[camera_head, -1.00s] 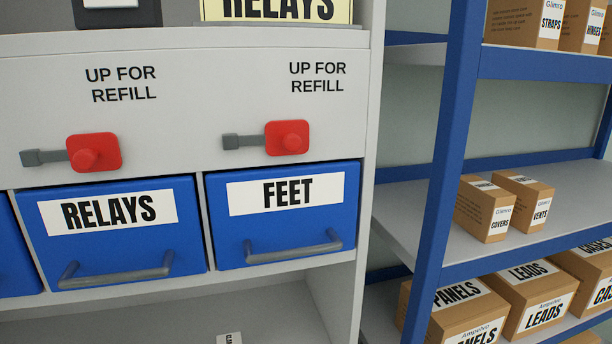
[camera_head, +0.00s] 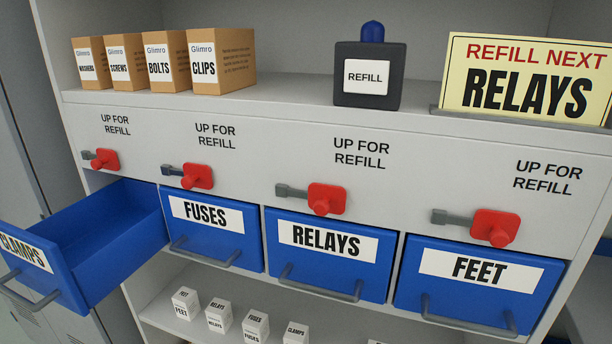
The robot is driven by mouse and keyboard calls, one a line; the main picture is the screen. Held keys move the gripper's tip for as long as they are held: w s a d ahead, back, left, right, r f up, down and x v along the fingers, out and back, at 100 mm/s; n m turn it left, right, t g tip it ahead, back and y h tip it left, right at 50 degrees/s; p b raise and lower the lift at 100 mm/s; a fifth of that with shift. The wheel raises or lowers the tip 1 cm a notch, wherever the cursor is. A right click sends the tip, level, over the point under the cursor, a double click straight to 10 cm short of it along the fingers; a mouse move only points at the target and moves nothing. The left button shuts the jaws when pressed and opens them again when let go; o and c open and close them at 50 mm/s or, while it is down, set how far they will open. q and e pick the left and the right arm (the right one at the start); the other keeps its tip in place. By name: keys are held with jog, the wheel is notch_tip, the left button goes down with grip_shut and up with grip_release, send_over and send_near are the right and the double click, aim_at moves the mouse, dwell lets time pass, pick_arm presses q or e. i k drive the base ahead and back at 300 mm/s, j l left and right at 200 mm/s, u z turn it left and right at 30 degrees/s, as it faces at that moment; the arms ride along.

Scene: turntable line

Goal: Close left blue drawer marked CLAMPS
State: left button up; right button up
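The blue drawer marked CLAMPS (camera_head: 120,270) is at the far left of the cabinet. It is pulled well out, and its inside shows, with nothing visible in it. Its front panel is partly cut off by the left edge of the picture. Its grey handle (camera_head: 28,300) is at the lower left. The red lever (camera_head: 103,159) above it lies sideways on the cabinet face, below an UP FOR REFILL label. Neither of my grippers is in view.
Blue drawers marked FUSES (camera_head: 206,240), RELAYS (camera_head: 326,272) and FEET (camera_head: 474,292) are shut to the right. Several cartons, a black REFILL box (camera_head: 369,78) and a yellow sign (camera_head: 524,80) stand on top. Small white boxes (camera_head: 257,326) stand on the shelf below.

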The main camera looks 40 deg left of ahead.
aim_at(75, 256)
jog(key=u, duration=2.65)
